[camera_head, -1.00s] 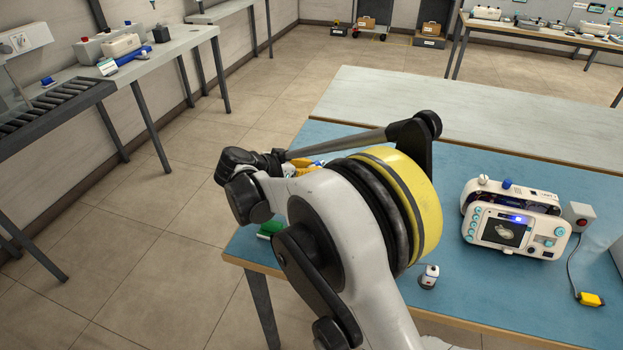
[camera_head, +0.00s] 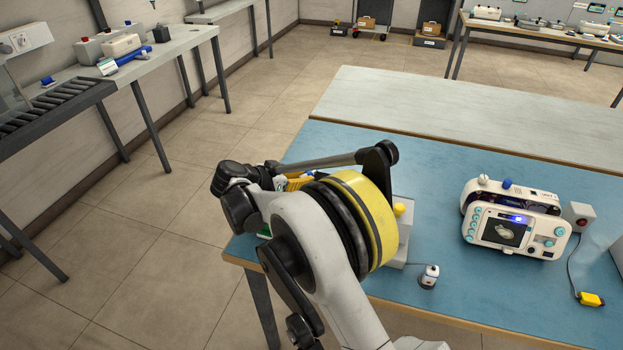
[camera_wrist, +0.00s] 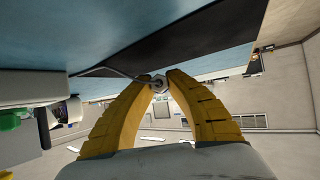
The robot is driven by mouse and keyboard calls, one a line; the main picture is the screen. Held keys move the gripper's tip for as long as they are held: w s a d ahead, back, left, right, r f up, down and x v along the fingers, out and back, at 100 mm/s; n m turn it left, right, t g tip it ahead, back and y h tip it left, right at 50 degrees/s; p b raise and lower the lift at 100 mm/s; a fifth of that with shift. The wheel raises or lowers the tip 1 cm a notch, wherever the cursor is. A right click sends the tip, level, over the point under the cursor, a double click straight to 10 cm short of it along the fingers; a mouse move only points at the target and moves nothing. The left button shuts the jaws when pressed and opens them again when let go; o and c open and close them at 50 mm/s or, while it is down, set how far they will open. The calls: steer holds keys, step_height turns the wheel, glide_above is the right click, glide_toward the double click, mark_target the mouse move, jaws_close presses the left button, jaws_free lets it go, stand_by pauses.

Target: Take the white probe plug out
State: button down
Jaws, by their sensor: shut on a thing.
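In the wrist view my gripper (camera_wrist: 160,80) has its two yellow fingers closed at the tips on a small pale plug (camera_wrist: 158,83), which looks like the white probe plug. A thin grey cable (camera_wrist: 115,73) runs from it to the left. I cannot tell whether the plug touches any socket. In the head view my arm hides the plug and most of the gripper. The white monitor (camera_head: 505,229) with a lit screen stands on the blue table top, to the right of my arm.
A small white piece with a cable (camera_head: 429,277) lies near the front edge of the blue table (camera_head: 455,180). A yellow plug (camera_head: 590,299) lies at the right on a cable from a grey box (camera_head: 580,216). A pale unit with a yellow knob (camera_head: 400,209) is partly behind my arm.

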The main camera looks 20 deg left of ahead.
steer(key=shift+f, duration=0.2)
steer(key=shift+f, duration=0.75)
steer(key=c, duration=1.3)
jaws_free()
steer(key=shift+c, duration=0.2)
steer(key=v, duration=1.2)
steer(key=shift+d, duration=0.1)
